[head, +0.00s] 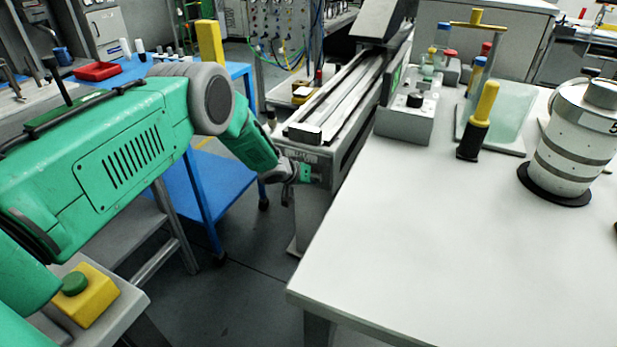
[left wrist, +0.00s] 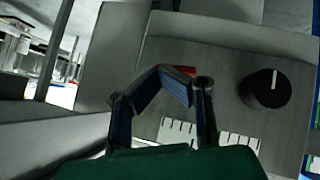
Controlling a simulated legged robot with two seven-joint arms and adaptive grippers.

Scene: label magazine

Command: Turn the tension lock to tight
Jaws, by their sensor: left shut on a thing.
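My left gripper (head: 300,173) is at the near end face of the long grey label magazine (head: 337,148). In the left wrist view my left gripper (left wrist: 182,84) has its fingers closed together in front of a grey panel (left wrist: 225,62). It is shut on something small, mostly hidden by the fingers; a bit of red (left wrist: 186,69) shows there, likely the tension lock. Which way it is turned cannot be told. A white scale plate (left wrist: 240,143) with black ticks is partly behind the fingers. My right gripper is not in view.
A black round knob (left wrist: 265,88) with a white mark pointing up sits right of the fingers. A white table (head: 450,250) stands right of the magazine, with a yellow-and-black handled tool (head: 480,122) and a white cylinder (head: 568,140). A blue cart (head: 215,185) stands left.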

